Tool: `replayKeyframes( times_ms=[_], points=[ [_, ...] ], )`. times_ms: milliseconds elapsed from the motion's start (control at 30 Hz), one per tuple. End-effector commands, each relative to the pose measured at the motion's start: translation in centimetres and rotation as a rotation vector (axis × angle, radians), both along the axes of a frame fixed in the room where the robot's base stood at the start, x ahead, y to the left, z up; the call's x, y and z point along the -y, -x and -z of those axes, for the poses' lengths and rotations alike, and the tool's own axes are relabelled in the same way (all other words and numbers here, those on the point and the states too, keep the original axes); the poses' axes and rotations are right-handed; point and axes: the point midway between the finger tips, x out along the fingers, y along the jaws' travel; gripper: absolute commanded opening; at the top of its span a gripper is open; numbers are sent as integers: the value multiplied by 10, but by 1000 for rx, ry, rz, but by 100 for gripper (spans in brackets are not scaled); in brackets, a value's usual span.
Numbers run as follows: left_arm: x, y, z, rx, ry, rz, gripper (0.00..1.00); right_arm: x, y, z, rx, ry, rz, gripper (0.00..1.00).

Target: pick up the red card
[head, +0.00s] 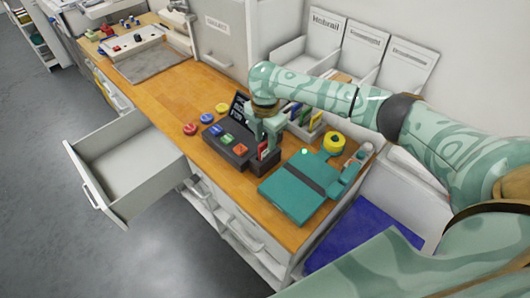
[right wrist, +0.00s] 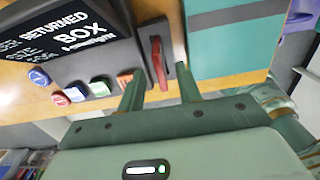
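The red card (head: 263,150) stands upright in a dark holder at the front right end of the dark button box (head: 228,150). In the right wrist view the red card (right wrist: 158,62) shows edge-on in its slot. My right gripper (head: 266,128) is above the holder, pointing down. In the right wrist view its two fingers (right wrist: 158,82) are apart, with the card in the gap between them and no clear contact. My left gripper is not in view.
A teal folder or case (head: 298,195) lies right of the holder, close to it. A yellow roll (head: 334,142) and a rack of coloured cards are behind. Coloured discs (head: 190,128) lie to the left. An open drawer (head: 125,165) sticks out in front.

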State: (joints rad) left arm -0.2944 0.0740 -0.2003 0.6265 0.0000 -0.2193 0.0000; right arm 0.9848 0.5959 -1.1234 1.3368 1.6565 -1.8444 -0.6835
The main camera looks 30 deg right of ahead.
Motion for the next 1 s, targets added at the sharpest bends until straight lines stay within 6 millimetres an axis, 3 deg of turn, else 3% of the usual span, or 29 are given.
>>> replayKeyframes(
  times_ms=[133, 367, 500, 833, 1000],
  points=[
    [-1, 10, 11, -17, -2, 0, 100, -1, 2, 27, -2, 0, 0, 35],
    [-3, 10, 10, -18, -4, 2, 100, -1, 1, 27, 1, 1, -1, 35],
    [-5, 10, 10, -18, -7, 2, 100, -1, 1, 27, 1, 1, -1, 0],
    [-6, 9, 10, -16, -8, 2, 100, 0, 1, 26, 1, 1, 0, 0],
    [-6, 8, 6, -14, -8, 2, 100, 0, 1, 16, 2, 0, 0, 0]
  ],
)
